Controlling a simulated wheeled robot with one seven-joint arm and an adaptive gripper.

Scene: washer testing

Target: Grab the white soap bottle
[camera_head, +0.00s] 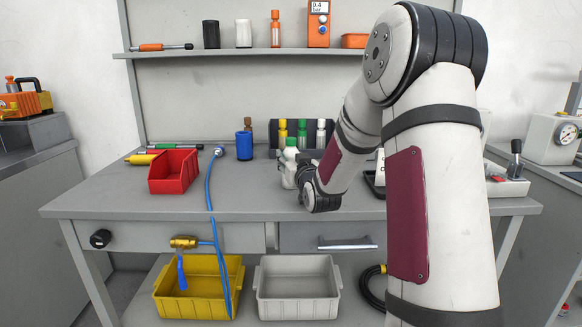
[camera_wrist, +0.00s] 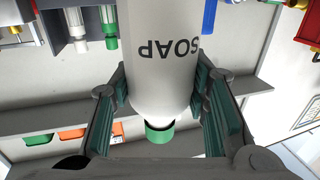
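The white soap bottle (camera_head: 289,168) stands upright on the workbench (camera_head: 240,203), with a green top (camera_head: 291,142). My arm partly covers its right side. In the wrist view the bottle (camera_wrist: 165,75) appears upside down, with dark "SOAP" lettering and its green top (camera_wrist: 159,135). My gripper (camera_wrist: 163,90) has one finger on each side of the bottle. The pads are very close to its sides. I cannot tell whether they press on it. In the head view the fingers are mostly hidden by my wrist.
A red bin (camera_head: 174,172), a blue cylinder (camera_head: 244,146) and a blue hose (camera_head: 208,190) are to the left. Several small bottles with coloured tops (camera_head: 302,134) stand in a dark rack behind. Yellow (camera_head: 198,306) and grey bins (camera_head: 297,309) sit below.

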